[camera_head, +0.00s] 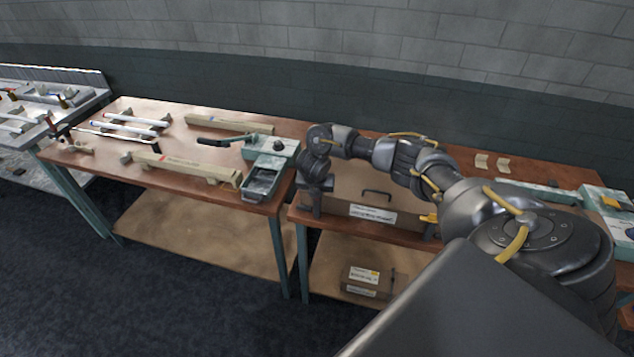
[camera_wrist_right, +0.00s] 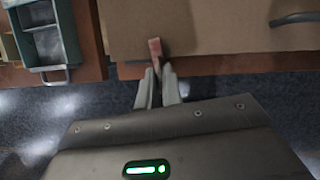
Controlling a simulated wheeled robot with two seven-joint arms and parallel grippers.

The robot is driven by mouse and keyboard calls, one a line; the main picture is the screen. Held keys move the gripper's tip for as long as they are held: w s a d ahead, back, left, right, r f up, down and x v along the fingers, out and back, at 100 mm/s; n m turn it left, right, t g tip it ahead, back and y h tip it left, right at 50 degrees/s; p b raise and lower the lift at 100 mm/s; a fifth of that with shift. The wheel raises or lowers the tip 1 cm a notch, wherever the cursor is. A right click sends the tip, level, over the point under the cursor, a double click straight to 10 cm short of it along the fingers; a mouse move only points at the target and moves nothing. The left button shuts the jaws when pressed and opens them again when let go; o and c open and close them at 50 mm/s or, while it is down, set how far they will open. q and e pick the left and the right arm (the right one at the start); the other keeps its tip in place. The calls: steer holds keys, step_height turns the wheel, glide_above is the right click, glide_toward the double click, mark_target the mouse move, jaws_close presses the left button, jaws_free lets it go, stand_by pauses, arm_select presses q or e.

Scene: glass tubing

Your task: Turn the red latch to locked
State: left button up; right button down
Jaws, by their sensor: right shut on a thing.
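The red latch (camera_wrist_right: 155,47) shows in the right wrist view as a small, pale red bar at the edge of a brown case lid (camera_wrist_right: 210,30). My right gripper (camera_wrist_right: 158,72) is shut on it, with its upper end sticking out past the fingertips. In the head view my right gripper (camera_head: 314,200) points down at the front left corner of the case (camera_head: 345,190), and it hides the latch there. My left gripper is not in view.
The case has a dark handle (camera_head: 377,191) and a white label (camera_head: 373,214). A green machine with a tray (camera_head: 262,180) stands close by on the left bench (camera_head: 150,178). A box (camera_head: 370,280) sits on the lower shelf.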

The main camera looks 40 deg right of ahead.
steer(key=shift+r+m+h, duration=0.1)
steer(key=shift+m+h, duration=0.2)
steer(key=shift+m, duration=0.5)
steer(key=shift+d, duration=0.1)
steer(key=c, duration=1.6)
jaws_free()
steer(key=shift+o, duration=0.2)
steer(key=shift+v, duration=1.25)
steer(key=v, duration=0.8)
steer(key=shift+w, duration=0.25)
